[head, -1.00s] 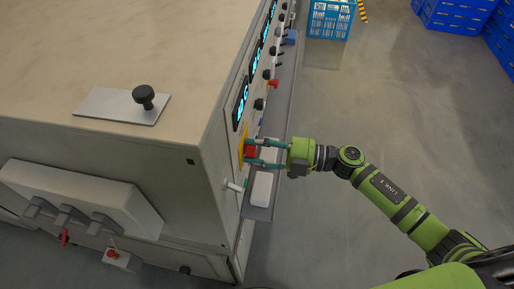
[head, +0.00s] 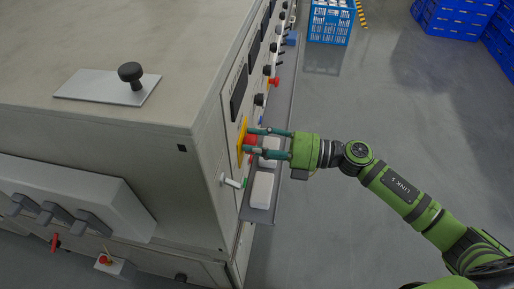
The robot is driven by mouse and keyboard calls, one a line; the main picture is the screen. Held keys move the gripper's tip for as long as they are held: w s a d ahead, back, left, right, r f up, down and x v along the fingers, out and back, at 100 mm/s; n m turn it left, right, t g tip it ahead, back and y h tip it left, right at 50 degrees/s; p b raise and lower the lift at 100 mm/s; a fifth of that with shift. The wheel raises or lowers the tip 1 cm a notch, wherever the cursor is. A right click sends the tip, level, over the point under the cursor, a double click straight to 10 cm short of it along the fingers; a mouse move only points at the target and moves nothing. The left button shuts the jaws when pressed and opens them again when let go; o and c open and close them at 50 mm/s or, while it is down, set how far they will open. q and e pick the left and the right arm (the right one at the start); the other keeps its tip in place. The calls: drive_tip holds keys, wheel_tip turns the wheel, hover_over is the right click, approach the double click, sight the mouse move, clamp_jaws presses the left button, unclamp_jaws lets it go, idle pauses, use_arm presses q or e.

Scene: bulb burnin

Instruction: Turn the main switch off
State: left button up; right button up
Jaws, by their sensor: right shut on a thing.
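The main switch (head: 250,141) is a red knob on a yellow plate, on the side panel of the large beige cabinet (head: 190,160). My right gripper (head: 251,142) reaches in from the right, with its two teal fingers on either side of the red knob. It is shut on the knob, and the fingers partly cover it. The displays (head: 239,90) on the panel above the switch are dark. My left gripper is not in the head view.
A grey shelf (head: 284,105) with white boxes (head: 262,189) runs along the panel below my fingers. A white lever (head: 233,183) sticks out near the switch. More knobs line the panel. Blue crates (head: 331,22) stand at the back. The floor (head: 400,110) on the right is clear.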

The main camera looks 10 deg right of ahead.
drive_tip(key=n+b, duration=0.3)
drive_tip(key=n, duration=0.2)
drive_tip(key=shift+w+d+r, duration=0.1)
idle(0.7)
drive_tip(key=o, duration=1.2)
drive_tip(key=shift+c, duration=0.2)
drive_tip(key=v, duration=1.2)
